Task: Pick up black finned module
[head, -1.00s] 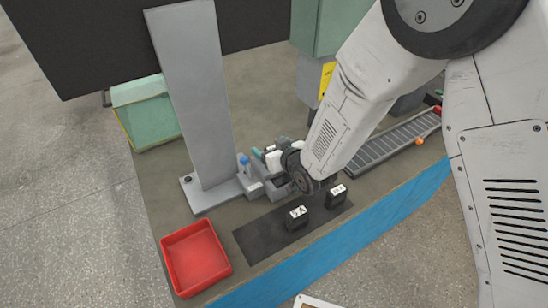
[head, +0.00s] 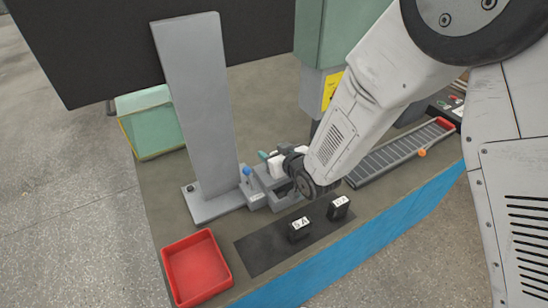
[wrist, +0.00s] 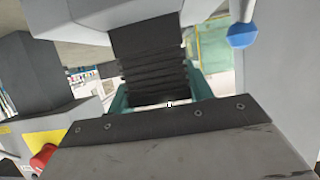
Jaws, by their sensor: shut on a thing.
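The black finned module (wrist: 150,62) shows close up in the wrist view, its ridges running across it between pale grey parts above and below. My gripper (wrist: 158,85) is shut on it. Teal parts show just behind its lower end. In the head view my gripper (head: 279,165) is at the grey fixture beside the tall grey column. The module cannot be made out there, as my wrist and arm cover much of that spot.
A blue-knobbed lever (head: 247,171) stands close left of my gripper. Two black labelled blocks (head: 299,230) (head: 339,208) stand on a dark mat (head: 262,250). A red tray (head: 195,268) is front left, a roller conveyor (head: 400,150) right, a green box (head: 150,120) back left.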

